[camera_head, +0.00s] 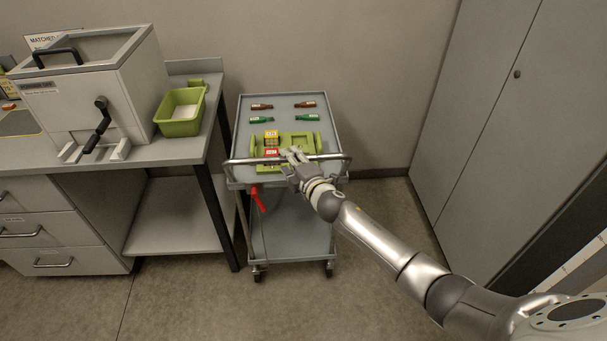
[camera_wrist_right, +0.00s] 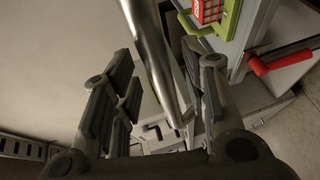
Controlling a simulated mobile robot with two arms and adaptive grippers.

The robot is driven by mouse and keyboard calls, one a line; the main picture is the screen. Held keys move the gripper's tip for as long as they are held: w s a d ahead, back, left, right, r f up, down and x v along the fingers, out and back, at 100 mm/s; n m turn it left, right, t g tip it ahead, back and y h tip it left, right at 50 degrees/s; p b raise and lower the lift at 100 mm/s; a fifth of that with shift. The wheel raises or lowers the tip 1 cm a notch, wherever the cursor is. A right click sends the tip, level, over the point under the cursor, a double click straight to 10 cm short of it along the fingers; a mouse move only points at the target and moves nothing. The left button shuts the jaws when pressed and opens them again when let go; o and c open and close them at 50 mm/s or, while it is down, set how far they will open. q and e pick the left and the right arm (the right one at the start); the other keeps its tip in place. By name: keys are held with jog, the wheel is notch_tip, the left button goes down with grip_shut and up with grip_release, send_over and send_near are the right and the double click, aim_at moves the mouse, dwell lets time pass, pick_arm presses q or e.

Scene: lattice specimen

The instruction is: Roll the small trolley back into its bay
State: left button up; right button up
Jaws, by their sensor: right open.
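The small grey trolley (camera_head: 284,111) stands against the back wall between the workbench and the tall cabinet. Its handle bar (camera_head: 325,157) runs across the near side and also shows in the right wrist view (camera_wrist_right: 150,50). My right gripper (camera_head: 295,157) is at the handle bar. In the right wrist view the bar passes between the spread fingers of the gripper (camera_wrist_right: 160,90), and I cannot tell whether they touch it. A red lever (camera_head: 258,198) hangs below the handle's left part. My left gripper is not in view.
Brown and green bottles lie on the trolley top, with a green holder (camera_head: 311,141) and small yellow and red boxes. The workbench (camera_head: 176,150) stands close on the left, the grey cabinet (camera_head: 480,90) on the right. Floor is clear in front.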

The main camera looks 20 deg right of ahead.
jog(key=v, duration=0.9)
jog(key=shift+s, duration=0.25)
jog(key=shift+r, duration=0.1)
dwell(0.8)
